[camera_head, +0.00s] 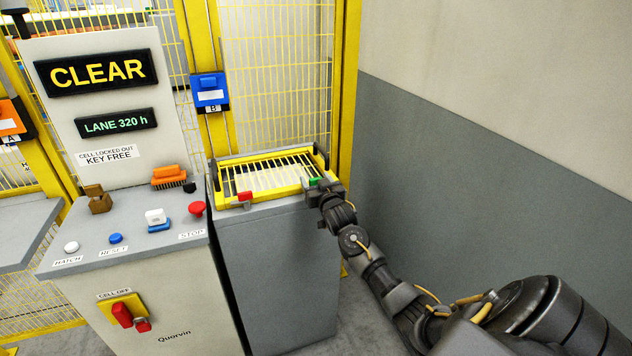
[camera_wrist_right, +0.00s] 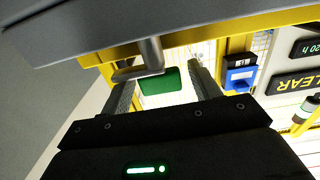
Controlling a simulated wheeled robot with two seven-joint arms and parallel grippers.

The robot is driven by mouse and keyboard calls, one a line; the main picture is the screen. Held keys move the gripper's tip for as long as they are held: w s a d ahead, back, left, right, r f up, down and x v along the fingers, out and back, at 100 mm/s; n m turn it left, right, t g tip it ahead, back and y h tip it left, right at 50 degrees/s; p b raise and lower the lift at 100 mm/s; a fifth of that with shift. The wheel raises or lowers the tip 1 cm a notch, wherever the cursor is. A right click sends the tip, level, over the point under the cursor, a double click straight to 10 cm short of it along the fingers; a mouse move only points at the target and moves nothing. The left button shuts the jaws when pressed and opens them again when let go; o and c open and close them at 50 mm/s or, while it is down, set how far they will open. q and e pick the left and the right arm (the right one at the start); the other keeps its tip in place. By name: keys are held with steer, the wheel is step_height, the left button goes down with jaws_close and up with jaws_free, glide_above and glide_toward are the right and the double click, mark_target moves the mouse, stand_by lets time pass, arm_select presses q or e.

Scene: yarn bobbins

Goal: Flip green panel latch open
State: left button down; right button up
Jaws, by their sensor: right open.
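The green panel latch (camera_head: 314,181) is a small green tab at the front right corner of a yellow-framed grille panel (camera_head: 222,187). My right gripper (camera_head: 322,188) is at that corner, close to the latch, and partly covers it. In the right wrist view the green latch (camera_wrist_right: 162,87) shows between the two spread fingers of my right gripper (camera_wrist_right: 160,76), beside a grey metal rod (camera_wrist_right: 150,54). The fingers are open; whether either touches the latch cannot be told. My left gripper is not in view.
A red latch (camera_head: 244,197) sits at the panel's front left. Yellow mesh fencing (camera_head: 275,70) is behind, and a grey wall (camera_head: 480,170) is at the right.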

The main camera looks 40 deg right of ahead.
steer(key=shift+s, duration=0.1)
steer(key=shift+s+a+f, duration=0.1)
steer(key=shift+s+a, duration=0.1)
steer(key=shift+s, duration=0.15)
steer(key=b+v, duration=0.2)
steer(key=v, duration=0.8)
steer(key=shift+w, duration=0.1)
